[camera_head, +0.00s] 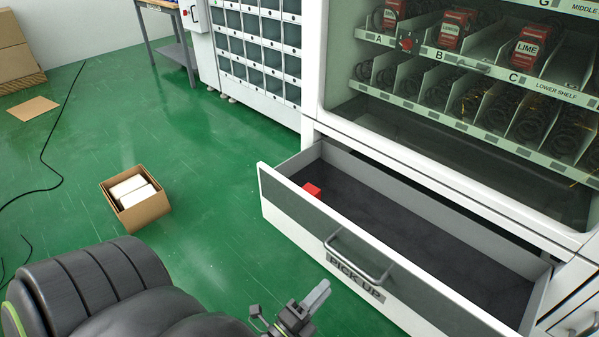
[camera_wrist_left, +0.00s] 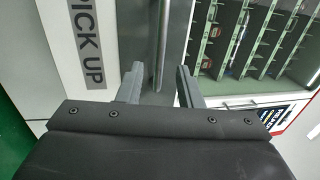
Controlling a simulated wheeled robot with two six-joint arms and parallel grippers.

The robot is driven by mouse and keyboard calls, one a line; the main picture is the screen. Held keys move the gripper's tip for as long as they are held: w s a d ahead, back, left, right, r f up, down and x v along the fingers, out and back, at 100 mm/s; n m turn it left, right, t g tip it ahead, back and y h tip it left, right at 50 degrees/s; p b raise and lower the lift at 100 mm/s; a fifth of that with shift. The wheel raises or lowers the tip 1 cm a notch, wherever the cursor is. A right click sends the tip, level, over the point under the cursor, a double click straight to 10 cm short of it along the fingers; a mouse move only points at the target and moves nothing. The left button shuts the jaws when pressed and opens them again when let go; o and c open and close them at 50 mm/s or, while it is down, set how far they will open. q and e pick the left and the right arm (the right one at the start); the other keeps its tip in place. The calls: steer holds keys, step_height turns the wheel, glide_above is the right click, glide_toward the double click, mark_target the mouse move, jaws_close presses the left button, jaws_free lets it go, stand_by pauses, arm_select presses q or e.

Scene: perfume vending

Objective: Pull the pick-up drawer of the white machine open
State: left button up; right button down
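The white machine's pick-up drawer (camera_head: 425,290) stands pulled out, its dark inside showing. A small red box (camera_head: 312,189) lies inside at the left end. The drawer's metal bar handle (camera_head: 358,262) is on the front, above the PICK UP label (camera_head: 354,279). My left gripper (camera_head: 314,300) is in front of the drawer, a little below and left of the handle in the head view. In the left wrist view its two fingers (camera_wrist_left: 159,86) are apart with nothing gripped, and the handle bar (camera_wrist_left: 163,45) appears between and beyond them. My right gripper is out of view.
Above the drawer, the machine's shelves (camera_head: 470,60) hold red boxes in spiral coils. An open carton (camera_head: 136,195) with white boxes stands on the green floor at left. A cable lies farther left. The floor between carton and drawer is clear.

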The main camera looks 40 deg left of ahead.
arm_select(q)
steer(key=s+f, duration=0.1)
steer(key=s, duration=0.6)
steer(key=shift+a+f, duration=0.15)
steer(key=shift+f, duration=0.05)
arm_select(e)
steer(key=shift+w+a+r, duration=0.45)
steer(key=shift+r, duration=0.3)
arm_select(q)
steer(key=shift+s, duration=0.1)
